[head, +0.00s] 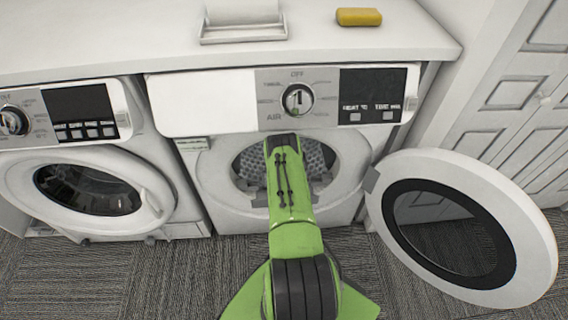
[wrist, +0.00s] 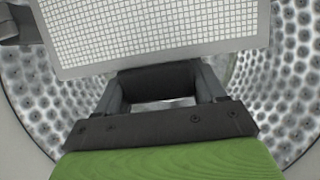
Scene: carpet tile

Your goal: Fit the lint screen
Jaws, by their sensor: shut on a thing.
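The lint screen (wrist: 150,28), a pale frame with a white mesh grid, fills the upper middle of the wrist view. My gripper (wrist: 158,80) is shut on its dark grip part at the near edge. The screen is in front of the dimpled metal drum (wrist: 292,95) of the dryer. In the head view my green arm reaches into the open round doorway of the right-hand dryer (head: 215,175), and hides the gripper and most of the screen. The slot for the screen cannot be made out clearly in either view.
The dryer's round door (head: 535,245) stands wide open to the right. A second machine (head: 20,185) with its door shut is at left. The white counter (head: 120,40) above holds a yellow block (head: 358,17) and a white tray (head: 243,33). Panelled doors (head: 515,110) stand at right.

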